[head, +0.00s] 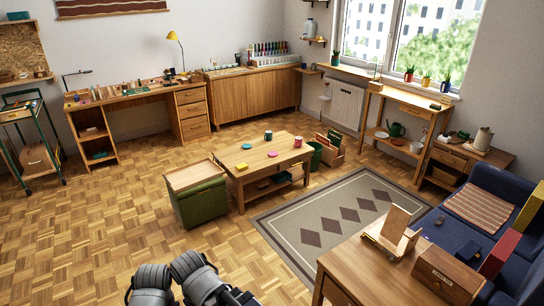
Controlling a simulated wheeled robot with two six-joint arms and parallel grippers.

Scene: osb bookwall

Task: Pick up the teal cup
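A small dark cup with a teal tint (268,135) stands upright on the low wooden table (230,155) in the middle of the room. It is too small to be sure of its exact colour. A red cup (297,142) stands to its right on the same table. A flat teal disc (246,146) lies to the left of the dark cup. Grey and black parts of my arms show at the bottom edge, far from the table. No gripper fingers can be seen.
A green crate with a wooden lid (197,177) stands at the low table's left. A green bin (315,155) is at its right. A patterned rug (300,232) lies in front of it. A wooden table (350,270) is at the lower right. Parquet floor on the left is clear.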

